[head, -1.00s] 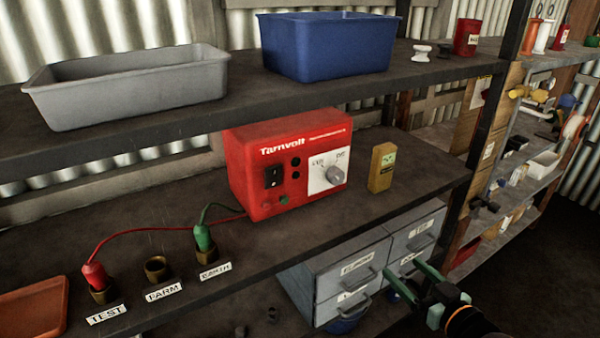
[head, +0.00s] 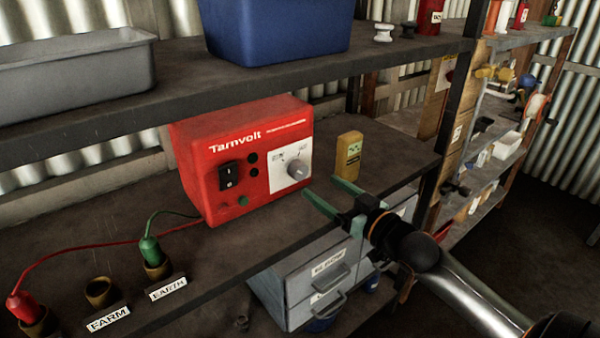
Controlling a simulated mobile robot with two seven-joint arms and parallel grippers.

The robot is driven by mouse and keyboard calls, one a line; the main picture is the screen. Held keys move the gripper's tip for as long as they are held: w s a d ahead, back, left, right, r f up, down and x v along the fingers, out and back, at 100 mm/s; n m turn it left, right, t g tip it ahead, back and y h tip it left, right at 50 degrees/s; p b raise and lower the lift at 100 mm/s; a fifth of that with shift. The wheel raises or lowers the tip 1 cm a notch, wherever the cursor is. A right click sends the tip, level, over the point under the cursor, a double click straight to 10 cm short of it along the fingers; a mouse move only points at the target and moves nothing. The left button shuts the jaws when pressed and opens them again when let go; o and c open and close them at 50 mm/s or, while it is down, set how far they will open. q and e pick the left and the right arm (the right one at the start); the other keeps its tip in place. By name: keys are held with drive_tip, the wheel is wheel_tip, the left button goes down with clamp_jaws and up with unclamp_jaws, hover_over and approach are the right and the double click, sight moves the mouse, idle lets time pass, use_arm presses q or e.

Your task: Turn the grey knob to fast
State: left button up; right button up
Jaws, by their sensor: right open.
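The grey knob (head: 298,169) sits on the white dial plate (head: 284,179) of the red Tarnvolt box (head: 243,150), on the middle shelf. Slow is marked at the plate's upper left and fast at its upper right. The knob's pointer is too small to read surely. My right gripper (head: 327,194) has green fingers and is open and empty. It is in front of the shelf edge, to the right of and a little below the knob, apart from it. My left gripper is not in view.
A yellow box (head: 348,156) stands just right of the red box, close behind my right fingers. Grey drawers (head: 315,282) are below the shelf. A green plug (head: 150,250) and a red plug (head: 24,306) sit in sockets at left. The upper shelf (head: 300,82) overhangs.

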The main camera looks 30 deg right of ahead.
sight(302, 173)
drive_tip(key=shift+w+a, duration=0.25)
drive_tip(key=shift+w, duration=1.85)
drive_tip(key=shift+w+a, duration=0.2)
drive_tip(key=shift+w, duration=1.9)
clamp_jaws()
